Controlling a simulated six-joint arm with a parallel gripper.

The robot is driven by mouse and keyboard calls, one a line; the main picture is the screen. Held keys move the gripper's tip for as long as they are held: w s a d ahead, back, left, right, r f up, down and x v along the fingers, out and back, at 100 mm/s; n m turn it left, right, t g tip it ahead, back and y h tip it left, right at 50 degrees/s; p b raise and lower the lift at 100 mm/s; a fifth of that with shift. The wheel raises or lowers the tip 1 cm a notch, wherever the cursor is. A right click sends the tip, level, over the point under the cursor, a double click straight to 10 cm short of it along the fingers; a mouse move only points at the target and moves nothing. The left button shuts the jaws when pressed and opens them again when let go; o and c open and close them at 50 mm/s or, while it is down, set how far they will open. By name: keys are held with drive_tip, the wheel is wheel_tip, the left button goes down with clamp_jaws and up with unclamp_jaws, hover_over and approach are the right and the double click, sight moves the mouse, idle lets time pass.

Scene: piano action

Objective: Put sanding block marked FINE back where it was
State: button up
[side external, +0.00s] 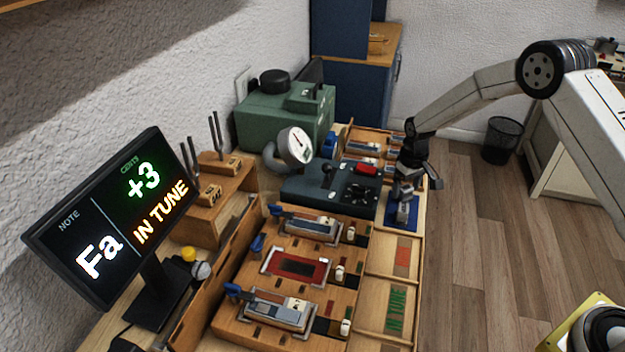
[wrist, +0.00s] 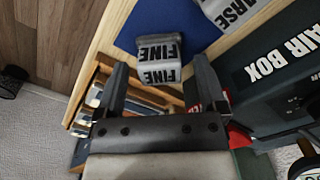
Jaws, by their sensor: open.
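The sanding block marked FINE (wrist: 158,62) is grey and white, with its name on two faces. It sits at the edge of the blue mat (wrist: 130,35). The block marked COARSE (wrist: 232,12), partly cut off by the frame, is farther up and right on the mat. My gripper (wrist: 160,72) is open, its fingers to either side of the FINE block with gaps showing. In the side view my gripper (side external: 405,185) is low over the blue mat (side external: 402,225). One block shows under it there, its label unreadable.
A dark unit marked AIR BOX (wrist: 285,62) stands close beside the mat. In the side view a dark box with a lever (side external: 330,190) is left of my gripper. Wooden trays with key parts (side external: 300,265) lie in front. A tuner screen (side external: 120,220) stands at left.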

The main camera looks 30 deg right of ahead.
sight(407, 188)
wheel_tip(407, 188, up, 11)
idle(0.5)
drive_tip(key=shift+s+a+r, duration=0.1)
drive_tip(key=shift+s, duration=0.05)
idle(0.4)
drive_tip(key=s+a+r+t, duration=0.1)
drive_tip(key=s+a, duration=0.3)
drive_tip(key=s, duration=0.8)
drive_tip(key=s+a+r+t, duration=0.1)
drive_tip(key=s+a, duration=0.3)
drive_tip(key=s, duration=0.8)
drive_tip(key=shift+r+t, duration=0.3)
drive_tip(key=shift+r, duration=0.1)
